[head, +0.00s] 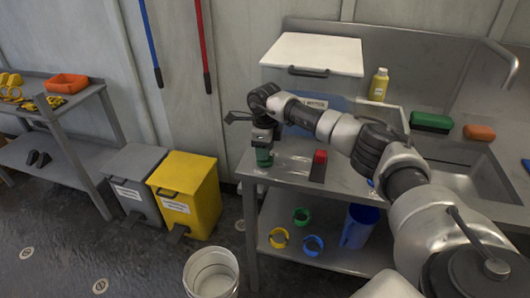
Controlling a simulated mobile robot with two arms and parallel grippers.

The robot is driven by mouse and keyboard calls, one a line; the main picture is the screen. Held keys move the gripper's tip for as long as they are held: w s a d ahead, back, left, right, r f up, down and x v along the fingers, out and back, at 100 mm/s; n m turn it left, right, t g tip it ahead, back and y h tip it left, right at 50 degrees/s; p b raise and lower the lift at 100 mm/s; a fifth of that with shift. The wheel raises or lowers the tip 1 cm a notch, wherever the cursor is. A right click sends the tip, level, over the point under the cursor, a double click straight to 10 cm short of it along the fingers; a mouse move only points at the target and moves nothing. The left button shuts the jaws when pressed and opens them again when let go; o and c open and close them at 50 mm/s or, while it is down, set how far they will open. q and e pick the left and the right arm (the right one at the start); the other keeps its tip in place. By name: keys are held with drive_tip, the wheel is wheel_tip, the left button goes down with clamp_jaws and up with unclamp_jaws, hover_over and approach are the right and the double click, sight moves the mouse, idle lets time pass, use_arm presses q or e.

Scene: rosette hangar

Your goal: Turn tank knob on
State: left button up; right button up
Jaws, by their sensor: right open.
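My right arm reaches in from the lower right across the sink counter (285,172). Its gripper (263,146) is open and points down over the counter's left front corner. A box with a white lid and dark handle (310,55) stands at the back of the counter, with a bluish lower part partly hidden by my arm. I cannot make out a tank knob for certain. My left gripper is not in view.
A red-topped block (319,165) stands right of the gripper. A yellow bottle (379,84), green brush (431,122) and orange sponge (479,132) are near the sink (465,178). Yellow (205,185) and grey (135,165) bins and a white bucket (212,275) stand on the floor.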

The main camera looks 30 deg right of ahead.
wheel_tip(320, 180, up, 10)
drive_tip(key=shift+f+b, duration=0.15)
drive_tip(key=shift+b, duration=0.3)
